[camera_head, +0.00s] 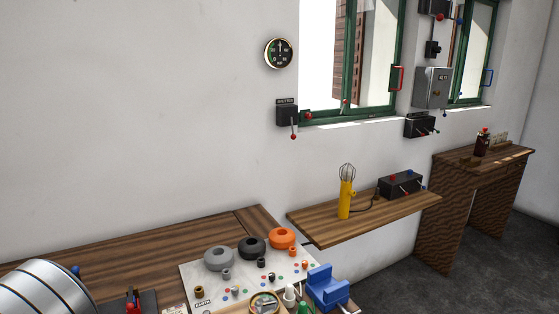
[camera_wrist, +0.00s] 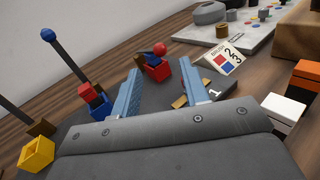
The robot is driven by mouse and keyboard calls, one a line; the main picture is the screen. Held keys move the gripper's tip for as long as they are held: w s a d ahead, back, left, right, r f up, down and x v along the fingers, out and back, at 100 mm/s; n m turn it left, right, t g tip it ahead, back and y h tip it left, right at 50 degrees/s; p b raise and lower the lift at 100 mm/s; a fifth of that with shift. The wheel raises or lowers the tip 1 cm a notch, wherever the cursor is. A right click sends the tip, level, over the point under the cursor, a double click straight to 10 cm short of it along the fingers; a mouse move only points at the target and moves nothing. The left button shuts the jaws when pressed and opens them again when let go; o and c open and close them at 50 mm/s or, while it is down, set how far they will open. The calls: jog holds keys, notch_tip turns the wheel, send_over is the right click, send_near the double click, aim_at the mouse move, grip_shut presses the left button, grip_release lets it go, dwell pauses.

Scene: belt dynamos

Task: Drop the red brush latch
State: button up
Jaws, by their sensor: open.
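In the wrist view, my gripper (camera_wrist: 161,66) is open, its two pale blue fingers apart and empty. A red latch block with a dark lever and a red ball (camera_wrist: 159,48) shows beyond the gap between the fingertips; I take it as the red brush latch (camera_wrist: 158,72). I cannot tell whether the fingers touch it. In the head view, a small red part (camera_head: 133,303) shows at the bottom edge, partly cut off. My gripper is not seen there.
In the wrist view, a blue-knobbed lever (camera_wrist: 62,55), a red and blue block (camera_wrist: 94,98) and a yellow block (camera_wrist: 36,153) stand left. A brush sign (camera_wrist: 226,58) and orange block (camera_wrist: 305,72) are right. In the head view, a metal drum (camera_head: 42,292) is lower left.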

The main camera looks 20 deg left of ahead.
jog(key=s, duration=0.3)
jog(key=s+d, duration=0.1)
jog(key=s, duration=0.3)
jog(key=s+d, duration=0.1)
jog(key=s, duration=0.3)
jog(key=shift+s, duration=0.15)
jog(key=shift+s+d+r+m, duration=0.1)
jog(key=shift+s+r+m, duration=0.05)
jog(key=shift+m, duration=0.15)
jog(key=w+d+r+m+g+h, duration=0.1)
jog(key=w+r+m+g+h, duration=0.3)
jog(key=w+r+m+g, duration=0.6)
jog(key=w+m+g, duration=0.1)
jog(key=m, duration=0.7)
jog(key=shift+d, duration=0.4)
jog(key=n+t+y, duration=0.4)
jog(key=n+t, duration=0.7)
jog(key=n, duration=0.7)
send_near(128, 310)
jog(key=shift+n, duration=0.3)
jog(key=w, duration=0.3)
jog(key=w+a, duration=0.1)
jog(key=w, duration=0.4)
jog(key=shift+w+a, duration=0.3)
jog(key=shift+a, duration=0.05)
